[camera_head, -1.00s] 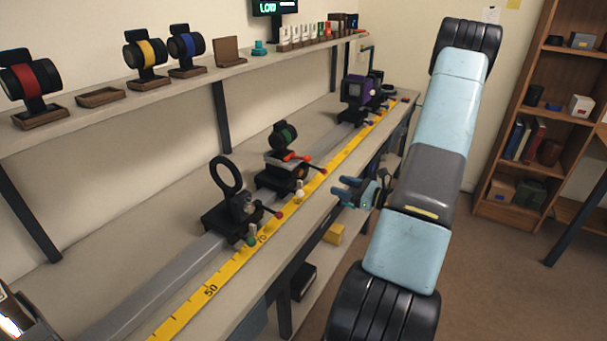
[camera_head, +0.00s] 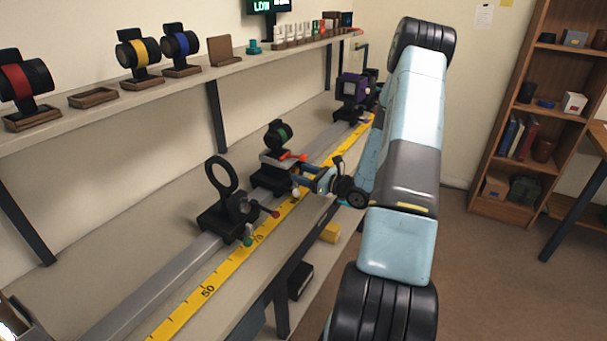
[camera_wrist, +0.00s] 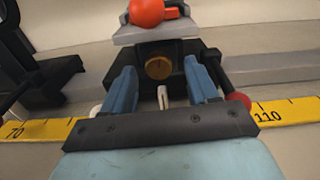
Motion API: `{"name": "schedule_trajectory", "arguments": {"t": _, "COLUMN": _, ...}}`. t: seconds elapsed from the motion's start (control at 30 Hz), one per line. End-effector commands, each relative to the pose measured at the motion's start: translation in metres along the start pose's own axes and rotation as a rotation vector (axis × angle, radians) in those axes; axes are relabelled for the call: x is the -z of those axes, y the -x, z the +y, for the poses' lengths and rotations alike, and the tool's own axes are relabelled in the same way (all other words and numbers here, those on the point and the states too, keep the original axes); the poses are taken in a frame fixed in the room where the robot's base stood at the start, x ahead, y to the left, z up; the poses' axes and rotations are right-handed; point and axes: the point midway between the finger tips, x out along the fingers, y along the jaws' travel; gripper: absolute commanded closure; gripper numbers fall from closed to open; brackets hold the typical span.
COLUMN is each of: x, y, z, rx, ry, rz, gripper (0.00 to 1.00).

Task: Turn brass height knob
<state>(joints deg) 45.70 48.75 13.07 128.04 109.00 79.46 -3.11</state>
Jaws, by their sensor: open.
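The brass height knob (camera_wrist: 158,67) is a round brown-gold disc on the front of a black carriage (camera_wrist: 180,50). In the head view this carriage (camera_head: 266,181) sits on the rail and carries a green-lensed holder (camera_head: 279,134); the knob is hidden there behind my gripper. My gripper (camera_wrist: 162,78) is open in the wrist view, with one blue finger on each side of the knob in the picture. I cannot tell whether the fingers touch it or stop short. In the head view my gripper (camera_head: 306,172) reaches in from the right at the carriage's front.
A red-orange knob (camera_wrist: 147,12) is above the brass one. A red ball-ended lever (camera_wrist: 238,104) and a white peg (camera_wrist: 163,97) are close to the fingers. A ring holder (camera_head: 222,176) stands left on the rail, a purple unit (camera_head: 351,88) farther back. A yellow ruler (camera_head: 208,292) runs along the front.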

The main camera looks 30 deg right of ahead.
Motion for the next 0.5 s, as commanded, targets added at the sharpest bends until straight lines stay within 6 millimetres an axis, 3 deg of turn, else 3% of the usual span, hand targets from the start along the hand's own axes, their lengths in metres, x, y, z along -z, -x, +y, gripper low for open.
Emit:
{"name": "schedule_trajectory", "arguments": {"t": 0.4, "x": -0.0001, "y": -0.0085, "z": 0.0004, "rx": -0.001, "ry": 0.000, "rz": 0.000, "gripper": 0.41}}
{"name": "schedule_trajectory", "arguments": {"t": 0.5, "x": -0.0001, "y": -0.0083, "z": 0.0004, "rx": -0.001, "ry": 0.000, "rz": 0.000, "gripper": 0.49}}
